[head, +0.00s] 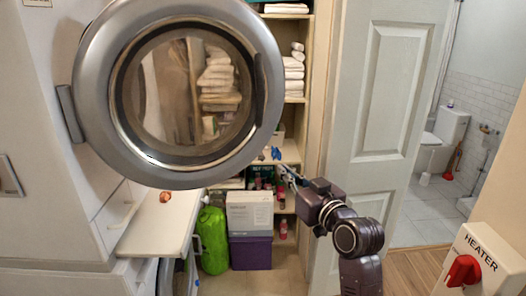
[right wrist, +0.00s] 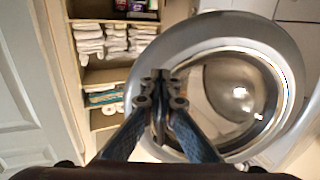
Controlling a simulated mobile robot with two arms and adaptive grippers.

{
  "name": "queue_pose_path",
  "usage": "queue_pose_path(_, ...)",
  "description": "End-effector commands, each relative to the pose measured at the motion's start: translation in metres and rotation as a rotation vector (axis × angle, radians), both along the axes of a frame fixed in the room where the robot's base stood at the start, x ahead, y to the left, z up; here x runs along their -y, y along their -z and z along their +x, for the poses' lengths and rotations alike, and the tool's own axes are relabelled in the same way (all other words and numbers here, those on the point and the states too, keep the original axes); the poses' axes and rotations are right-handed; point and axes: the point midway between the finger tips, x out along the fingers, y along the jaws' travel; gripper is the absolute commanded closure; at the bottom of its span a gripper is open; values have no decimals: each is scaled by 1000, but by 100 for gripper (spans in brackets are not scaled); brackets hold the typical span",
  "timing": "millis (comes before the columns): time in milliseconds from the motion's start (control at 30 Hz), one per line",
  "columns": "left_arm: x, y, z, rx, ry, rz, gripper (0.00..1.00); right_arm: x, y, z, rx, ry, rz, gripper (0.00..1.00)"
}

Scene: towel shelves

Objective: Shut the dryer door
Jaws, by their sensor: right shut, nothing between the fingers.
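The dryer door (head: 92,90) is a round grey ring with a glass window. It stands open, swung out from the white dryer body (head: 38,95) on its hinge at the left. A dark handle (head: 260,88) is on its right side. My right gripper (head: 284,170) is just below and right of the door's lower right rim, shut and empty. In the right wrist view, the shut fingers (right wrist: 160,85) overlap the dryer door (right wrist: 235,30); I cannot tell whether they touch it. My left gripper is not in view.
Shelves with white towels (head: 293,75) stand behind the door. A white counter (head: 160,225), a green bag (head: 212,240) and a purple box (head: 251,252) are below. A panelled door (head: 385,90) is behind my right arm. A heater box (head: 490,265) is at the lower right.

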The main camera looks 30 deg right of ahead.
Motion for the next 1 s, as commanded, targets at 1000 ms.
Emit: queue_pose_path(1000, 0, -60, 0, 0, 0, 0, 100, 16, 4, 131, -2, -1, 0, 100)
